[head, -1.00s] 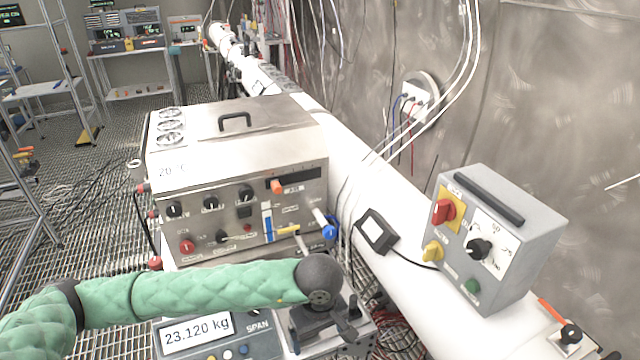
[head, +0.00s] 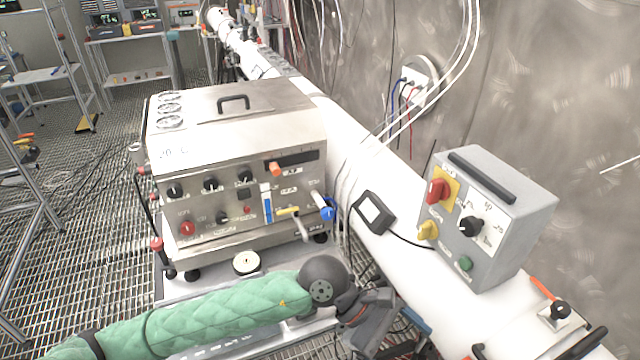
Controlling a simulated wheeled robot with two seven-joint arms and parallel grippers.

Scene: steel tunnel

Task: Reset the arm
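My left arm, in a green quilted sleeve, comes in from the lower left of the head view. Its dark grey wrist ends in my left gripper (head: 370,325), which points down and to the right, in front of the steel instrument box and beside the white pipe. The fingers are partly hidden by the wrist and blend into dark parts behind. I cannot tell whether they are open or shut, and no held object is clear. My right gripper is not in view.
The steel instrument box (head: 235,130) with knobs stands behind my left arm. A grey control box (head: 485,220) with a red switch sits right of it on the white pipe (head: 390,260). A small black-framed device (head: 374,213) lies between. Grated floor (head: 90,220) is open at left.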

